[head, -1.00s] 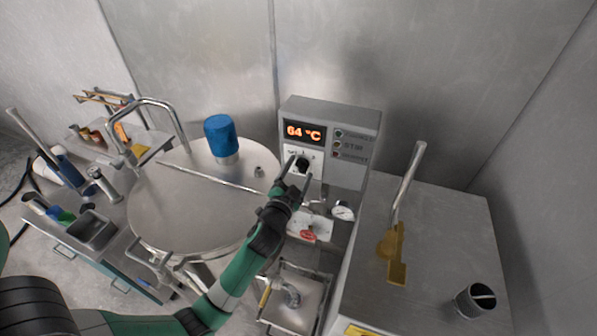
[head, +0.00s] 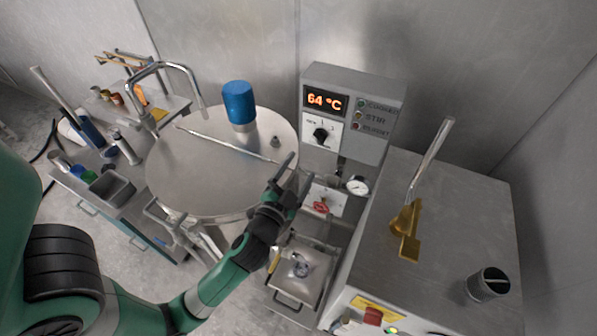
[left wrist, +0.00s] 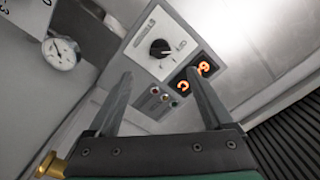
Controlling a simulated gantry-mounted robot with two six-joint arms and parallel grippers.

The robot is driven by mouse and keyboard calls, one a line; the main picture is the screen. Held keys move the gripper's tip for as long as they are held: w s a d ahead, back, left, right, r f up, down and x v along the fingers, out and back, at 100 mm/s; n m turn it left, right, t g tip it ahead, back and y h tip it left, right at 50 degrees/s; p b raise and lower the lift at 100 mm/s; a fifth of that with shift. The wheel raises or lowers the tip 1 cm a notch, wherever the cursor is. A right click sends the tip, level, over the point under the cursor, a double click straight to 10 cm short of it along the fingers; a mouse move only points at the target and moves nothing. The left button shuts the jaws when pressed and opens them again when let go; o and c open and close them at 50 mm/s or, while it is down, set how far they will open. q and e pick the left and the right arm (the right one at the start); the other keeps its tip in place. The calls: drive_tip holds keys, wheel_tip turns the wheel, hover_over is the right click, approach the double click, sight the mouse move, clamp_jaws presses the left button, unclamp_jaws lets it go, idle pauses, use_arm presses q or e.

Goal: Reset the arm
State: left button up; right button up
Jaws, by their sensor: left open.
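My left gripper (head: 291,183) is open and empty in the head view, beside the right rim of the round steel vessel lid (head: 205,180). Its two fingers also show spread apart in the left wrist view (left wrist: 160,95). The control box (head: 350,112) stands behind and above it, with an orange display reading 64 °C (head: 325,101) and a black knob (head: 321,134). The knob also shows in the left wrist view (left wrist: 160,49), apart from the fingers. My right gripper is not in view.
A blue motor cap (head: 239,103) stands on the lid, near a bent steel pipe. A red valve handle (head: 321,207) and a pressure gauge (head: 357,185) are right of the gripper. A steel cabinet (head: 450,210) at right carries a brass-ended lever (head: 408,228) and a cup (head: 488,284).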

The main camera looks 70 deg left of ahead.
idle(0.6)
use_arm(q)
drive_tip(key=w+d+r+n+t, duration=0.1)
drive_tip(key=w+d+r+t, duration=0.15)
drive_tip(key=r, duration=0.45)
drive_tip(key=w+d+r+t, duration=0.2)
drive_tip(key=w+d+r, duration=0.15)
drive_tip(key=r, duration=0.45)
drive_tip(key=w+d+r+n+t, duration=0.1)
drive_tip(key=w+d+r+t, duration=0.15)
drive_tip(key=r, duration=0.45)
drive_tip(key=s+d+r+m+t+h+p, duration=0.1)
drive_tip(key=d+r+t+h, duration=0.1)
drive_tip(key=d+r+h, duration=0.45)
drive_tip(key=s+d+r+m+t+h, duration=0.1)
drive_tip(key=s+d+r+t+h, duration=0.2)
drive_tip(key=r, duration=0.7)
drive_tip(key=d+r+m+t+h+p, duration=0.1)
drive_tip(key=d+r+t+h, duration=0.1)
drive_tip(key=d+r+h, duration=0.55)
wheel_tip(320, 180, up, 16)
drive_tip(key=a+y+p, duration=0.1)
drive_tip(key=y+p, duration=0.1)
drive_tip(key=p, duration=1.2)
drive_tip(key=shift+a+f+t, duration=0.2)
drive_tip(key=shift+a+t, duration=0.05)
drive_tip(key=shift+t, duration=0.05)
drive_tip(key=shift+w, duration=0.1)
